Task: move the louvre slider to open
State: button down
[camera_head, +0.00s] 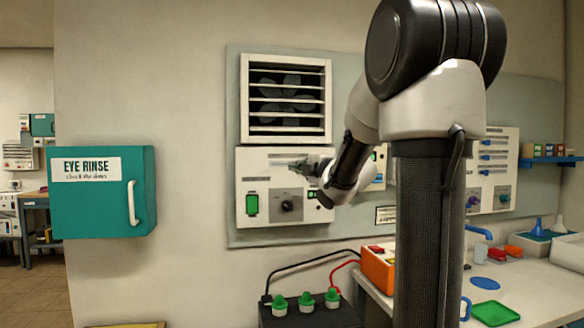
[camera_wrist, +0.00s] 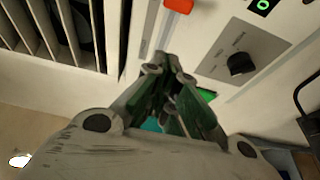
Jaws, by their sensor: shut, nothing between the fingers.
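A white control panel (camera_head: 243,217) hangs on the wall under the louvre vent (camera_head: 328,88), whose slats show dark gaps between them. An orange-red block (camera_wrist: 179,5), apparently the louvre slider's handle, shows on the panel at the top edge of the wrist view. In the head view my gripper and wrist hide that part. My gripper (camera_head: 292,166) is across the upper part of the panel. In the wrist view the fingertips (camera_wrist: 166,62) are together and empty, below the orange-red block in the picture and apart from it. Whether they touch the panel I cannot tell.
The panel bears a black knob (camera_head: 290,206), a green switch (camera_head: 252,205) and a small green light (camera_wrist: 262,5). A teal eye rinse box (camera_head: 110,210) projects at left. A battery with green caps (camera_head: 306,300) stands below. A bench (camera_head: 545,280) holds items at right.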

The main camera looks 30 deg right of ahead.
jog(key=shift+s, duration=1.6)
jog(key=s+d+f+m+g+h, duration=0.45)
jog(key=d+f+m, duration=0.3)
jog(key=f, duration=0.25)
jog(key=s+f+m+g, duration=0.6)
jog(key=s+f+m, duration=0.1)
jog(key=s+m, duration=0.15)
jog(key=s+a+f+m+g+y, duration=0.2)
jog(key=s+a+g+y, duration=0.1)
jog(key=s+a, duration=1.5)
jog(key=shift+s+m, duration=0.15)
jog(key=shift+m, duration=0.15)
